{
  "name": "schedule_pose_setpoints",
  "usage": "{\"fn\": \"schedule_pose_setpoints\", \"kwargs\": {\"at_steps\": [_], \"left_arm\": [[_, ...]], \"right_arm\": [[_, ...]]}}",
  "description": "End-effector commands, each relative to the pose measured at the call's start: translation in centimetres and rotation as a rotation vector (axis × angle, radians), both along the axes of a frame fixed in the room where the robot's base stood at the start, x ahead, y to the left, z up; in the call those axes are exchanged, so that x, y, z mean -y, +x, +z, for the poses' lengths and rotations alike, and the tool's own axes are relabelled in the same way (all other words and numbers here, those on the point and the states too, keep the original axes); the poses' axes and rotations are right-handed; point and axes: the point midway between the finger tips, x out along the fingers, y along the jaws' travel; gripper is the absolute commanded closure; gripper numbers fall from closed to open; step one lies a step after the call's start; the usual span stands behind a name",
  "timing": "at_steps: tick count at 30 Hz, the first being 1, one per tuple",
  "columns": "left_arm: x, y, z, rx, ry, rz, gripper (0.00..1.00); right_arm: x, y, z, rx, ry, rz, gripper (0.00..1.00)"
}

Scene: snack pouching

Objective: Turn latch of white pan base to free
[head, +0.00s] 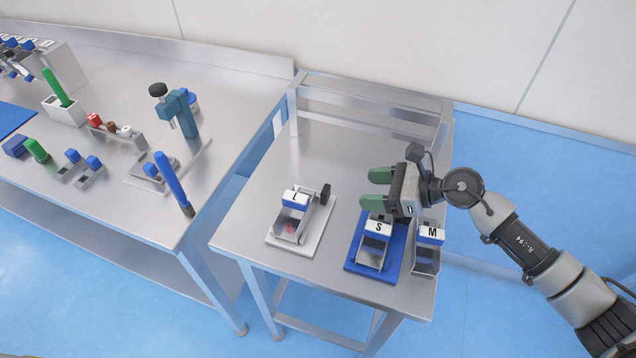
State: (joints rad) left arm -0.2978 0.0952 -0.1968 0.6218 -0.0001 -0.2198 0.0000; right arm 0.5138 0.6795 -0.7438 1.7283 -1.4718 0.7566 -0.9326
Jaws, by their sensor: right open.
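The white pan base (292,246) lies on the small steel table, left of the blue one. A metal pan (289,229) with a blue and white label block marked L sits on it. A dark knob (325,191), which looks like its latch, stands at the base's back right; I cannot tell its exact turn. My right gripper (374,188) is open and empty, its green fingers pointing left toward the knob, with a clear gap between. It hovers above the back of the blue base. My left gripper is out of view.
A blue base (372,288) with a pan marked S (372,250) is below my right gripper. A pan marked M (426,260) stands at its right. The small table's (345,155) back is clear. The left bench (230,110) holds a teal press (185,112) and several small tools.

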Motion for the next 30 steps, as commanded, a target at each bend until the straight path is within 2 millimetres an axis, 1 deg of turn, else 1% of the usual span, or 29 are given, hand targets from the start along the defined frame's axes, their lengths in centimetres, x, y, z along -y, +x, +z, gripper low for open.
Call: {"fn": "schedule_pose_setpoints", "kwargs": {"at_steps": [2, 9, 12, 15, 21, 28, 29, 30], "left_arm": [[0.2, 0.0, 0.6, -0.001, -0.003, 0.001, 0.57], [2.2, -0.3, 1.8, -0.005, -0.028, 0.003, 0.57], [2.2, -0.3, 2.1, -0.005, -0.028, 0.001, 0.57], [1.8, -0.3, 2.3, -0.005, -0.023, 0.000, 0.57], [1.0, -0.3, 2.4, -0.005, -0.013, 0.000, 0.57], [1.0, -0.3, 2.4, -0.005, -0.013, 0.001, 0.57], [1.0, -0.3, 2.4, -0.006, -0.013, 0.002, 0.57], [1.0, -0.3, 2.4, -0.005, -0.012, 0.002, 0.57]], "right_arm": [[-1.1, 0.3, -0.1, -0.002, 0.004, 0.001, 0.38], [-5.3, 1.6, -1.9, -0.001, 0.006, 0.000, 0.38], [-6.7, 2.1, -2.5, -0.002, 0.006, 0.001, 0.38], [-7.8, 2.5, -3.2, -0.001, 0.005, -0.001, 0.38], [-8.8, 2.8, -3.8, -0.001, 0.003, -0.001, 0.38], [-8.8, 2.8, -3.8, -0.001, 0.003, -0.001, 0.38], [-8.8, 2.8, -3.8, -0.001, 0.003, -0.001, 0.40], [-8.8, 2.8, -3.8, -0.001, 0.003, -0.001, 0.46]]}}
